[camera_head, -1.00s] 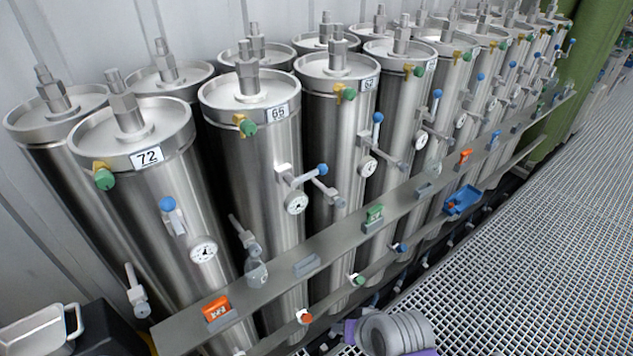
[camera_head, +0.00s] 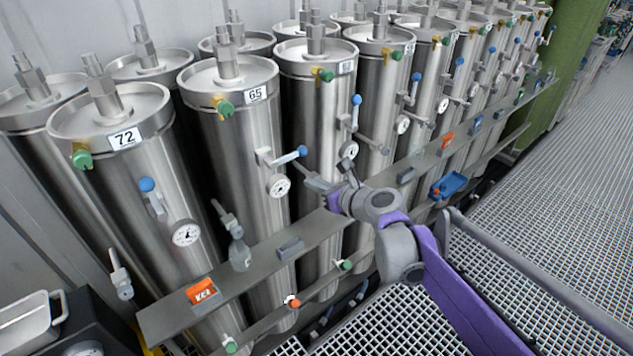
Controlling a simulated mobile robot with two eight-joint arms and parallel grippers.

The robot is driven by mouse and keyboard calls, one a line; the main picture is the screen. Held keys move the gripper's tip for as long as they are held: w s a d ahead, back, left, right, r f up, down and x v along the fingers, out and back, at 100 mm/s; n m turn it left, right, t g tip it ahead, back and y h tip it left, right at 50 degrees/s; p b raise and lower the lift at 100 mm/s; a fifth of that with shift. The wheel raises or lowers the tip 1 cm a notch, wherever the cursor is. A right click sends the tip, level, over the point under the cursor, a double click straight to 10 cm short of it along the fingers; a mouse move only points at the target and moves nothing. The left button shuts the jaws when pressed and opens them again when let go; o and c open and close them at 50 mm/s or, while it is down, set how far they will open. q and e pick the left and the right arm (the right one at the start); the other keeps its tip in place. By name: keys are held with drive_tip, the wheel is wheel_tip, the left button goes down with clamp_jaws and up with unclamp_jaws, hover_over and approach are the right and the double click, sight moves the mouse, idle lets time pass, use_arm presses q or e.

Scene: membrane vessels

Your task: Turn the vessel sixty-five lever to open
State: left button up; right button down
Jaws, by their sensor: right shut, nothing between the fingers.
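Vessel sixty-five (camera_head: 235,135) is a tall steel cylinder with a white label "65" near its top rim. A round gauge (camera_head: 279,187) sits just below the lever. My left gripper is out of view.
Vessel 72 (camera_head: 130,180) stands to the left, with its own blue-knobbed lever. More vessels run back to the right. A grey shelf (camera_head: 255,263) with an orange block (camera_head: 202,291) crosses in front. Open grating (camera_head: 540,240) lies at the right.

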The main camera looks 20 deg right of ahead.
sight(288, 158)
drive_tip(key=x, duration=0.7)
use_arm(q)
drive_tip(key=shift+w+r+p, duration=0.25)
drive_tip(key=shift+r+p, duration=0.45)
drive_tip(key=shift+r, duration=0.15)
use_arm(e)
wheel_tip(288, 158, up, 4)
